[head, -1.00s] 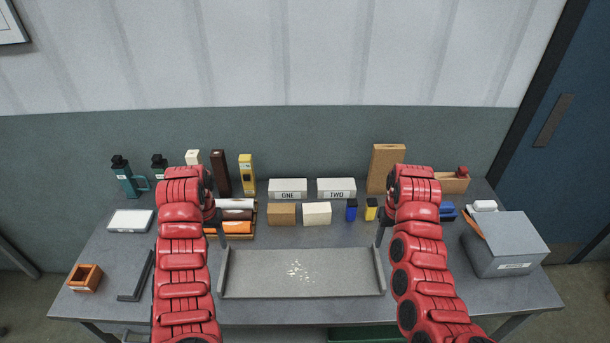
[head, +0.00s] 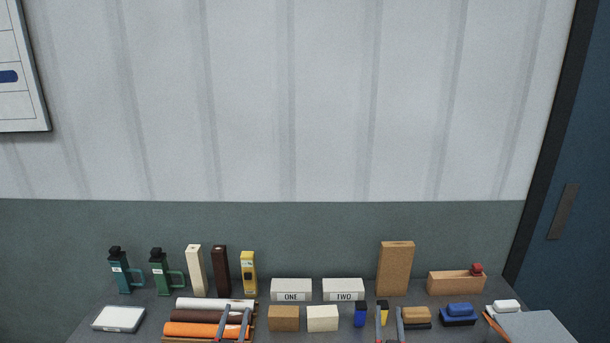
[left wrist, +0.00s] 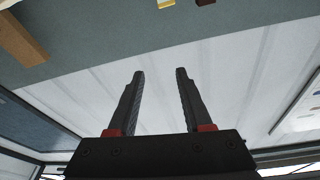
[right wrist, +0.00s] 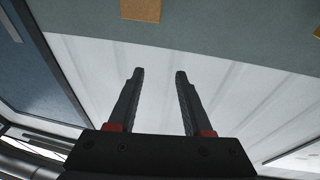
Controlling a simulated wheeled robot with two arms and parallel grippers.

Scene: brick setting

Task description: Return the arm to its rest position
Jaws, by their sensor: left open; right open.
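My left gripper (head: 235,312) shows only its two finger tips at the bottom of the head view, in front of the rolls. In the left wrist view (left wrist: 160,73) its fingers are apart with nothing between them. My right gripper (head: 388,310) shows two finger tips at the bottom of the head view, in front of the small yellow and tan-topped items. In the right wrist view (right wrist: 160,73) its fingers are also apart and empty. The rest of both arms is out of the head view.
The table's back holds bottles (head: 160,275), an orange roll (head: 195,329) among others, boxes marked ONE (head: 291,288) and TWO (head: 343,288), a tall cork-coloured block (head: 395,268) and a wooden box (head: 455,284). A grey box (head: 535,328) is at the right. The table front is out of view.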

